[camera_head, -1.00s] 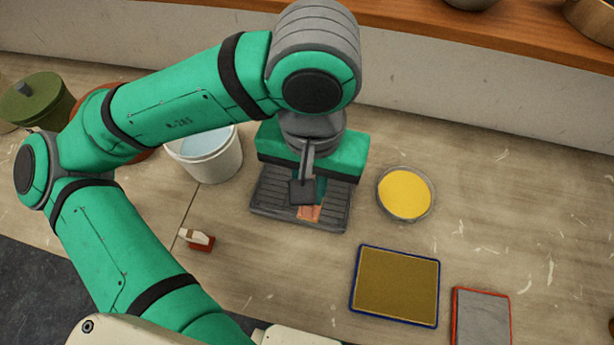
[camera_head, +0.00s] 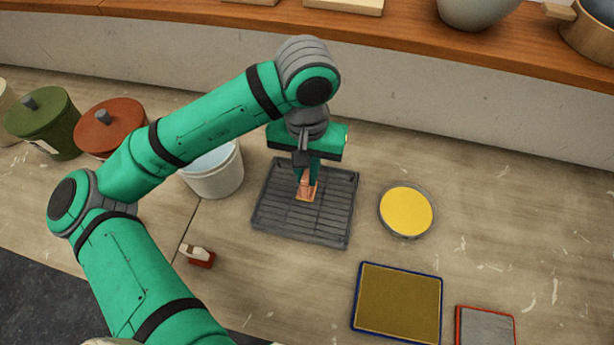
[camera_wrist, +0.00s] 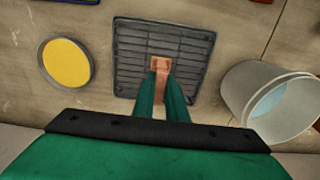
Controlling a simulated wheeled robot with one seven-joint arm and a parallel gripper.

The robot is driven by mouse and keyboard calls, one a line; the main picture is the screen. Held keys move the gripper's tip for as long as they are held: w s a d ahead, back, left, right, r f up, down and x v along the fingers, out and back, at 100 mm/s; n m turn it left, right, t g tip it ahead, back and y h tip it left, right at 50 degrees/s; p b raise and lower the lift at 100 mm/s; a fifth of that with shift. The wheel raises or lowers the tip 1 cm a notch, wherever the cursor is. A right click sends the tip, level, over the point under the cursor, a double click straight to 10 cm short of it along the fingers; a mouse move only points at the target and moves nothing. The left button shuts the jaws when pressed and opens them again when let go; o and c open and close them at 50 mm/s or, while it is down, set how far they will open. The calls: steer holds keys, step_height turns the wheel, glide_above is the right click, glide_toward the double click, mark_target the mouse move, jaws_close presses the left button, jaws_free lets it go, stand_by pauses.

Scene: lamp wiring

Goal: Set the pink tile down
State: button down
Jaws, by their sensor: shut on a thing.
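The pink tile (camera_head: 306,190) is a small salmon-pink piece between the fingertips of my gripper (camera_head: 307,178). My gripper is shut on it and points down over the dark grey ribbed rack (camera_head: 286,228). The tile also shows in the wrist view (camera_wrist: 160,64), over the rack (camera_wrist: 187,43), with my gripper (camera_wrist: 162,84) around its near end. The tile is over the rack's back half in the head view. I cannot tell whether it touches the rack. The fingers hide part of the tile.
A white bucket (camera_head: 221,181) stands left of the rack, and a yellow round dish (camera_head: 406,211) right of it. A blue-rimmed mat (camera_head: 398,302) and a red-rimmed grey slab (camera_head: 486,328) lie at front right. A small red and white item (camera_head: 201,259) lies at front left.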

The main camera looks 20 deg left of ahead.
steer(key=shift+w+a+f, duration=0.1)
steer(key=shift+w+f, duration=0.3)
steer(key=shift+f, duration=0.05)
steer(key=shift+w+f, duration=0.15)
steer(key=shift+f, duration=0.8)
steer(key=shift+w+f, duration=0.15)
steer(key=shift+f, duration=0.75)
steer(key=c, duration=1.8)
jaws_free()
steer(key=shift+f, duration=0.15)
steer(key=shift+o, duration=0.2)
step_height(320, 180, up, 12)
steer(key=shift+s+r, duration=0.1)
steer(key=shift+r, duration=0.1)
